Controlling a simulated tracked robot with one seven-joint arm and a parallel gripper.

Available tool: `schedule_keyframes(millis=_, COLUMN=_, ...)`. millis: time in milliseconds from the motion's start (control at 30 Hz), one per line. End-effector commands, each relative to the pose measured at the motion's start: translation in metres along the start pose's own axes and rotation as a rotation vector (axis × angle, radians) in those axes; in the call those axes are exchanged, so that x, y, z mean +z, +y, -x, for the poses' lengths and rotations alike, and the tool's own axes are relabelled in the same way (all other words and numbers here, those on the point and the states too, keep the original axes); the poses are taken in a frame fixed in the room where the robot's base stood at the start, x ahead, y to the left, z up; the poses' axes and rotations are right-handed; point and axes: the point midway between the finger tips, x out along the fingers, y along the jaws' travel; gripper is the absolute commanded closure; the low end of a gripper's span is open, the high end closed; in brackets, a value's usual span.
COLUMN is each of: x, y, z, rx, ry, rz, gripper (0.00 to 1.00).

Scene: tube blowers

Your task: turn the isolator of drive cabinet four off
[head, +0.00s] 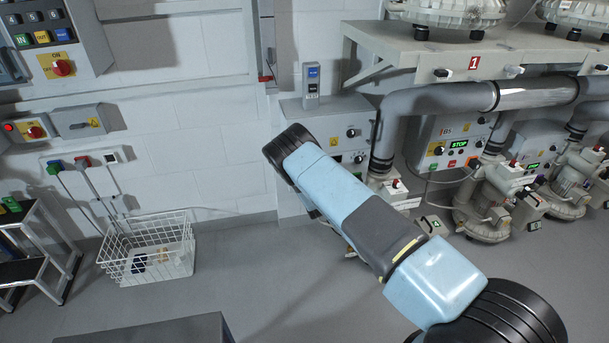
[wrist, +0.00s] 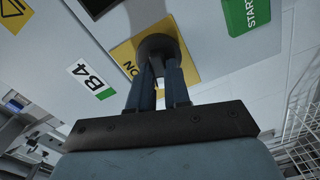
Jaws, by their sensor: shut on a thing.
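In the wrist view, the isolator is a dark round knob (wrist: 157,43) on a yellow plate (wrist: 122,54) with ON lettered along its edge. The plate sits on a pale cabinet front (wrist: 58,45), beside a white label B4 (wrist: 92,78). My gripper (wrist: 158,66) is shut on the knob, one finger on each side. The fingers and the knob's own body hide its handle, so which position it points to cannot be told. In the head view my arm hides the gripper and knob; a grey cabinet (head: 345,120) shows partly behind it.
In the head view, pipes (head: 440,102) and a neighbouring cabinet with a green STOP display (head: 459,144) stand to the right.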

Motion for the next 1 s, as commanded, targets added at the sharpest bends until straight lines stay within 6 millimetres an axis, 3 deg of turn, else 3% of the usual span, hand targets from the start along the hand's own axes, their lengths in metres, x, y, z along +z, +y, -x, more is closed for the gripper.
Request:
schedule_keyframes(millis=433, x=-0.0054, y=-0.01, z=0.0024, rx=-0.01, ry=0.009, rz=0.275, gripper=1.0)
schedule_keyframes(millis=1000, x=-0.0049, y=-0.0113, z=0.0026, rx=-0.011, ry=0.008, rz=0.339, gripper=1.0)
